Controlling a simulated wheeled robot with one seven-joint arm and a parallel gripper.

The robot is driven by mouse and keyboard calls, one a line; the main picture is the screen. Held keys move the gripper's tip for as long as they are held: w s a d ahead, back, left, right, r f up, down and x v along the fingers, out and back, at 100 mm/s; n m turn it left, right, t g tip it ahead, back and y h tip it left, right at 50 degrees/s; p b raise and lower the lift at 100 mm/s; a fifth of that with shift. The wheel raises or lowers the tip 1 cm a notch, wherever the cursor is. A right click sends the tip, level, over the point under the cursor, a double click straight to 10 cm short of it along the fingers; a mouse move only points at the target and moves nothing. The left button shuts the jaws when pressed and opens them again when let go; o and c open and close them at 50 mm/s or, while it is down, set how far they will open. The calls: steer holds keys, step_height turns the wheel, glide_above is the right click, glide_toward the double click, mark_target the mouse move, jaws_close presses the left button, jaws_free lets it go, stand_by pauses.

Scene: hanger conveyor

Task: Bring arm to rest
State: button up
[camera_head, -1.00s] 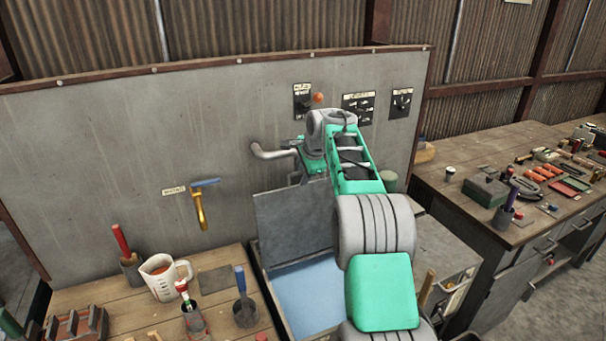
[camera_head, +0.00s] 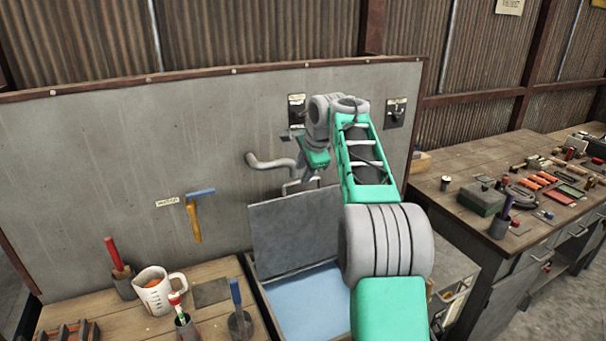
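My arm, green and grey, reaches up from the bottom right of the head view toward the grey wall panel (camera_head: 110,140). Its end is folded down in front of the panel. My gripper (camera_head: 297,186) shows only in part, near the bent grey pipe (camera_head: 268,162) and above the open lid (camera_head: 295,235) of a box. The fingers are too small and too hidden to tell whether they are open or shut. I see nothing held.
Below stands the open box with a blue inside (camera_head: 310,305). The left bench holds a measuring jug (camera_head: 155,292) and tool holders. A hammer (camera_head: 195,215) hangs on the panel. A cluttered workbench (camera_head: 440,200) stands at right. Switch plates (camera_head: 396,112) sit on the panel.

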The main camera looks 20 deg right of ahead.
steer(key=s+a+f+n+b, duration=0.2)
steer(key=s+a+n, duration=0.6)
steer(key=s+a, duration=0.65)
steer(key=s+a+f+n, duration=0.1)
steer(key=s+f+n, duration=0.3)
steer(key=s, duration=0.6)
steer(key=s+a+f+n+g+b, duration=0.1)
steer(key=s+f+n, duration=0.4)
steer(key=s+f, duration=0.3)
steer(key=s, duration=0.2)
steer(key=shift+s+a+f+n+g, duration=0.2)
steer(key=shift+s+n+g, duration=0.1)
steer(key=shift+s, duration=0.05)
steer(key=shift+d, duration=0.1)
